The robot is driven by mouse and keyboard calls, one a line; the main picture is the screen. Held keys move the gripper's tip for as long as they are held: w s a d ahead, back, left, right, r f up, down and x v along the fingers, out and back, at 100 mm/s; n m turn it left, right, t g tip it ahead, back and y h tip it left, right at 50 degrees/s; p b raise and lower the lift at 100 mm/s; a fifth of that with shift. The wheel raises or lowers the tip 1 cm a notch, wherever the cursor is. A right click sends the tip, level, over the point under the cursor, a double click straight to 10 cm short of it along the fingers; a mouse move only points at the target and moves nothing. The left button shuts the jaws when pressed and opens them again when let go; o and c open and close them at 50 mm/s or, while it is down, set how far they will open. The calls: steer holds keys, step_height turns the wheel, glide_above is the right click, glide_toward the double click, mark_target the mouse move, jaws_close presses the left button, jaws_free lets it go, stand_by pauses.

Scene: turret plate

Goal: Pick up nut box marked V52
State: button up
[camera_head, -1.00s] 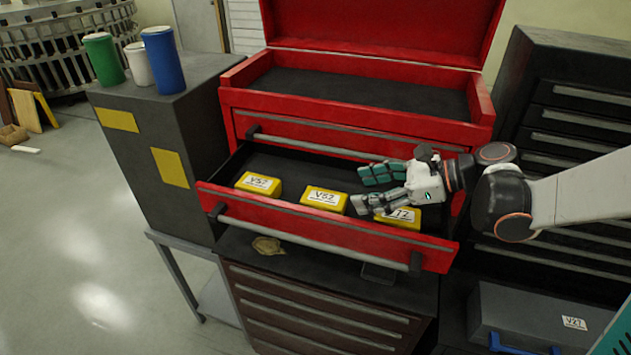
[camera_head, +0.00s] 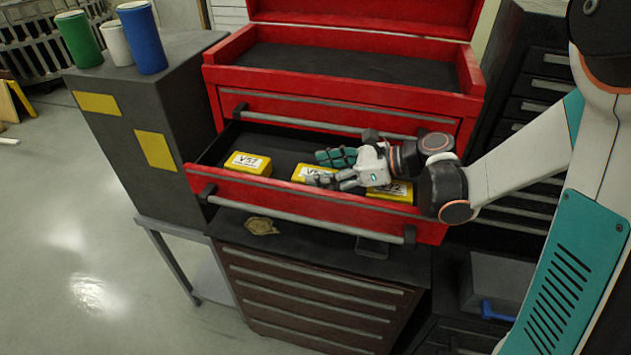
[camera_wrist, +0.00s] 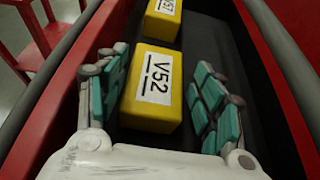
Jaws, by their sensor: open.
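Three yellow boxes sit in a row in the open red drawer (camera_head: 290,197). The middle box, marked V52 (camera_wrist: 152,84), lies between the spread fingers of my gripper (camera_wrist: 162,62) in the wrist view, closer to the left finger. In the head view this V52 box (camera_head: 304,173) is partly covered by my gripper (camera_head: 328,169), which is open over it. The left box (camera_head: 248,164) seems marked V57, and its end also shows in the wrist view (camera_wrist: 163,18). The right box (camera_head: 391,191) is partly hidden by my gripper, its label only partly readable.
The drawer's front wall and handle (camera_head: 300,222) stand close to my gripper. The red chest (camera_head: 345,105) rises behind. A dark cabinet (camera_head: 140,110) with green, white and blue cylinders stands at left. The drawer's left end has free room.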

mark_target(305, 172)
steer(key=x, duration=0.4)
steer(key=shift+a, duration=0.4)
steer(key=c, duration=1.1)
steer(key=shift+r, duration=0.2)
